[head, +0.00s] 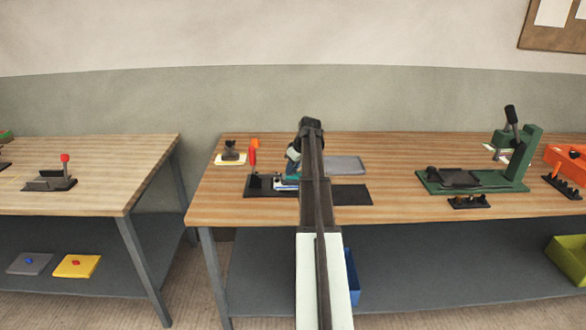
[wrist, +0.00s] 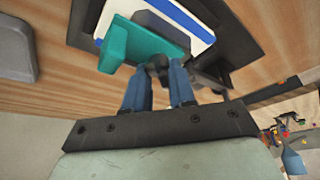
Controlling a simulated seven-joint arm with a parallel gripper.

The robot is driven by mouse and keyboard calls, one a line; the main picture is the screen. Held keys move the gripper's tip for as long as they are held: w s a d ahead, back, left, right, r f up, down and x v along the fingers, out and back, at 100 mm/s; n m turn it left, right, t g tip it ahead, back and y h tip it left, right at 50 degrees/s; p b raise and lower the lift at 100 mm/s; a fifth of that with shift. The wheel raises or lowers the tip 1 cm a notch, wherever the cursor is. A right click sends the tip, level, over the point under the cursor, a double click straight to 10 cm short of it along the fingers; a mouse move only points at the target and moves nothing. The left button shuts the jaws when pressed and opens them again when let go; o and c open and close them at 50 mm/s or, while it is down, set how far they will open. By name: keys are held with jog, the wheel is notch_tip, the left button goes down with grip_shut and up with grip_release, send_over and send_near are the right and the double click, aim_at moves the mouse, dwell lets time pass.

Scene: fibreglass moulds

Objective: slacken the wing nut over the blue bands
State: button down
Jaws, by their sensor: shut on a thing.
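My gripper (wrist: 157,72) points at the fixture, and its two blue fingers are shut on a small dark wing nut (wrist: 157,64) in the wrist view. The wing nut sits against a teal clamp piece (wrist: 124,45). Next to the clamp piece is a flat blue-and-white banded piece (wrist: 190,20) on a black base (wrist: 228,40). In the head view the black base (head: 258,190) lies on the wooden bench, with the banded piece (head: 283,186) partly showing. My arm covers the middle of the fixture there, and the wing nut cannot be made out.
A grey plate (head: 346,165) lies just behind the fixture. A red-orange bottle (head: 252,153) and a dark-handled tool on a pale block (head: 230,155) stand at the back left. A green press (head: 520,165) stands to the right. Bare bench (head: 400,150) lies between.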

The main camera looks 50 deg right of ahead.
jog(key=c, duration=0.9)
grip_release()
jog(key=shift+c, duration=0.2)
jog(key=v, duration=1.4)
jog(key=shift+w+f, duration=0.1)
